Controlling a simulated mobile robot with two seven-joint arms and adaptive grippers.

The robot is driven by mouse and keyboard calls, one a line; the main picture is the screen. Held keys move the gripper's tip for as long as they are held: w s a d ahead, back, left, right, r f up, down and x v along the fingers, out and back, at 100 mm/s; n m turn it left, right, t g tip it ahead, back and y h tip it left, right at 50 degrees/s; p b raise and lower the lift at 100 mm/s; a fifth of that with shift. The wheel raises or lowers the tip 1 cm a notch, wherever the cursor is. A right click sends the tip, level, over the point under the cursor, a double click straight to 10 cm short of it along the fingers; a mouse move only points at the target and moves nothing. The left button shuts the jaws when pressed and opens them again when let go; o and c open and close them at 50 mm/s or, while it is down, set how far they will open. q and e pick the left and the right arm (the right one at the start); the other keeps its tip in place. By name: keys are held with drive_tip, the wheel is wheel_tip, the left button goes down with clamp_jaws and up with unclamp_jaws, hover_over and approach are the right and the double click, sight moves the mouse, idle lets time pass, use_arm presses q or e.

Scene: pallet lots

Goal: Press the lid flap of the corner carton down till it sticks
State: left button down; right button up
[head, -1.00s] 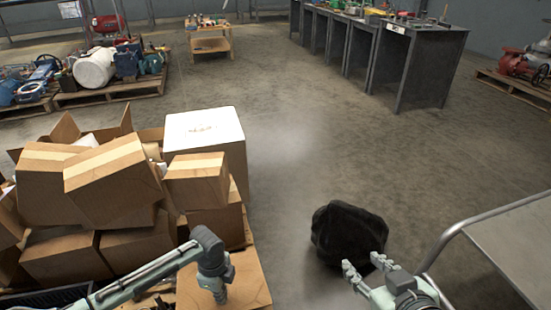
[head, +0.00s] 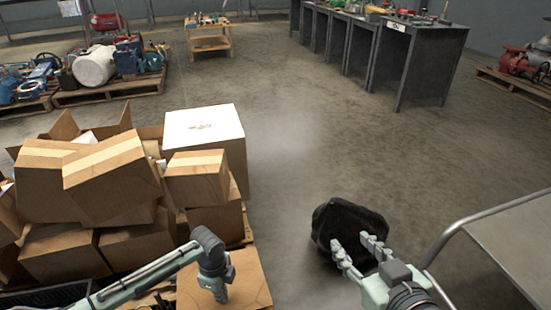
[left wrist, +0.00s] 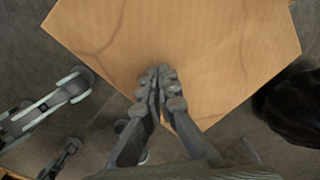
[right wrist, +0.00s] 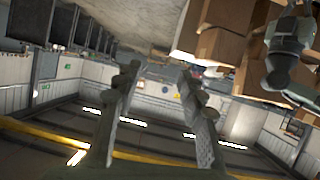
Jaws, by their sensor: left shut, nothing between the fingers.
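The corner carton (head: 252,276) is a brown box at the near right corner of the carton pile in the head view. Its tan top panel fills the upper middle of the left wrist view (left wrist: 220,50). My left gripper (head: 221,296) is shut and empty, with its fingertips over or against this panel; contact cannot be told. In the left wrist view its fingertips (left wrist: 161,82) overlap the panel's near edge. I cannot tell whether the flap lies flush. My right gripper (head: 357,248) is open and empty, out over the floor, away from the carton.
Brown cartons (head: 110,180) and a white-topped box (head: 205,130) are heaped behind the corner carton. A black bag-like lump (head: 350,222) is on the floor beside my right gripper. A metal cart (head: 510,235) stands at right. The middle floor is clear.

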use_arm(q)
drive_tip(key=shift+f, duration=0.25)
drive_tip(key=shift+f+b, duration=0.3)
drive_tip(key=shift+f, duration=0.3)
drive_tip(key=shift+f+b, duration=0.2)
drive_tip(key=shift+b, duration=0.1)
drive_tip(key=shift+s+f, duration=0.1)
drive_tip(key=shift+f, duration=0.1)
use_arm(e)
drive_tip(key=w+a+r+t+y, duration=0.1)
drive_tip(key=a+r+t+y, duration=0.1)
drive_tip(key=r, duration=0.4)
drive_tip(key=shift+a+r+t, duration=0.4)
drive_tip(key=shift+a+t, duration=0.2)
drive_tip(key=shift+a, duration=0.4)
drive_tip(key=shift+w+f, duration=0.1)
drive_tip(key=shift+f, duration=0.1)
idle(0.7)
